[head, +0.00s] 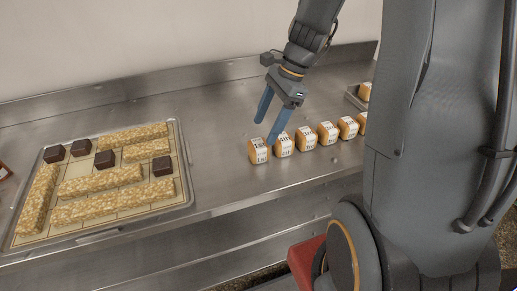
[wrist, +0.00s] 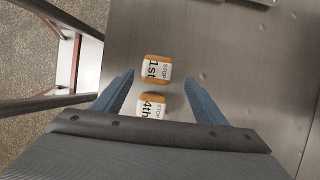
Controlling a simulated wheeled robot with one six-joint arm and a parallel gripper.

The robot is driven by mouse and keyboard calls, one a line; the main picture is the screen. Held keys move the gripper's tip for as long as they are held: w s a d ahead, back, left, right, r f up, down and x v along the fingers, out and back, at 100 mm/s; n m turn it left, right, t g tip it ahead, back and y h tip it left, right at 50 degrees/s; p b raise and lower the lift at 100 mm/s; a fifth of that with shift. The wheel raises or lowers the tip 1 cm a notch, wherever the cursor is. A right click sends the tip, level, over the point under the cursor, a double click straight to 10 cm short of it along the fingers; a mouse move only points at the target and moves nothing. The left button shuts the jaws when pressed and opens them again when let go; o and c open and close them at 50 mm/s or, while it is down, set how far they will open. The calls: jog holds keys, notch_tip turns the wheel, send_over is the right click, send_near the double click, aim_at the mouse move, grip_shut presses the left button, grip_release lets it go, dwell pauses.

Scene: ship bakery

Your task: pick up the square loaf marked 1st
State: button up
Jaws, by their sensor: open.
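The square loaf marked 1st (wrist: 151,70) is a small golden-brown block with a white label, lying beyond and between my fingertips in the wrist view. It appears to be the leftmost loaf (head: 258,152) of the row in the head view. A loaf marked 4th (wrist: 151,106) sits beside it, closer to my wrist, and is partly hidden by my gripper. My gripper (head: 265,131) is open and empty, fingers pointing down near the row's left end. The fingers look apart from the loaves; their exact height is unclear.
More labelled loaves (head: 328,133) continue the row to the right on the steel counter (head: 215,125). A tray (head: 187,205) with oat-like bars and dark cubes lies at left. Another tray (head: 353,97) stands at the far right. The counter between the left tray and row is clear.

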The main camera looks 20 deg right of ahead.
aim_at(261, 143)
jog(key=shift+x, duration=1.25)
jog(key=x, duration=0.1)
jog(key=p+x, duration=0.1)
jog(key=x, duration=0.2)
jog(key=shift+s+d, duration=0.25)
jog(key=shift+s, duration=0.1)
jog(key=shift+a+f+p, duration=0.2)
jog(key=shift+f+p, duration=0.1)
jog(key=shift+f, duration=0.3)
jog(key=shift+c, duration=0.5)
jog(key=c, duration=1)
